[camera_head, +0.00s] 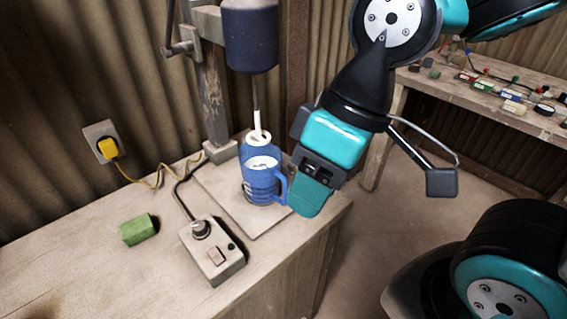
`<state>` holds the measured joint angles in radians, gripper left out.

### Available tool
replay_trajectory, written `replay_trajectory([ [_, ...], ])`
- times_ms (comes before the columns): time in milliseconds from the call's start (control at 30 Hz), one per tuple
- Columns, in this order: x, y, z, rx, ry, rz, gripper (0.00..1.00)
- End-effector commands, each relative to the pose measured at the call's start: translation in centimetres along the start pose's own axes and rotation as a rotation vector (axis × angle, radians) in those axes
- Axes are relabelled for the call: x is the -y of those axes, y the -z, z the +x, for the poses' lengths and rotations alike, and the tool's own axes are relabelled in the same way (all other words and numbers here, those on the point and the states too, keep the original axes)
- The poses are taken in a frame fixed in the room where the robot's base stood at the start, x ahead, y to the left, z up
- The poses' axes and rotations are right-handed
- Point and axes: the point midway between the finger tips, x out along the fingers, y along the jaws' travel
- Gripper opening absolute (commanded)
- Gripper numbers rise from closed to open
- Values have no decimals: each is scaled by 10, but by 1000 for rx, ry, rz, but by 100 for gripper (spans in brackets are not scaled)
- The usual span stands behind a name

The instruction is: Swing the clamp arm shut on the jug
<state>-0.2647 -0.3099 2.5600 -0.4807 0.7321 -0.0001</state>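A blue jug (262,178) with a handle on its right side stands upright on a pale base board (242,220). A white ring and thin shaft (257,122) come down to its top from a dark blue motor housing (250,38). Dark bands show around the jug's lower part; I cannot tell whether they belong to the clamp arm, which I cannot clearly make out. My gripper (309,198) points down just right of the jug's handle. Its teal fingers overlap in this view, so their opening is hidden. I cannot tell whether it touches the handle.
A control box (212,252) with a knob sits in front of the board, its cable running back. A green block (138,229) lies to the left. A yellow plug (107,147) is in the wall socket. A wooden post (214,95) stands behind. The bench's front left is clear.

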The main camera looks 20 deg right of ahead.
Motion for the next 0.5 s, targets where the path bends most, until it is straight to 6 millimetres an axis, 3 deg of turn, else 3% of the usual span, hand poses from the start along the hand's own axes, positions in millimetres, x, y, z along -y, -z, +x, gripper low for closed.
replay_trajectory([
  [133, -7, 6, 0, -6, -3, -10, 46],
  [233, -38, 32, 2, -24, -15, -65, 46],
  [267, -53, 43, 2, -33, -20, -93, 46],
  [400, -147, 85, -1, -72, -62, -254, 46],
  [500, -215, 97, -4, -92, -96, -366, 46],
])
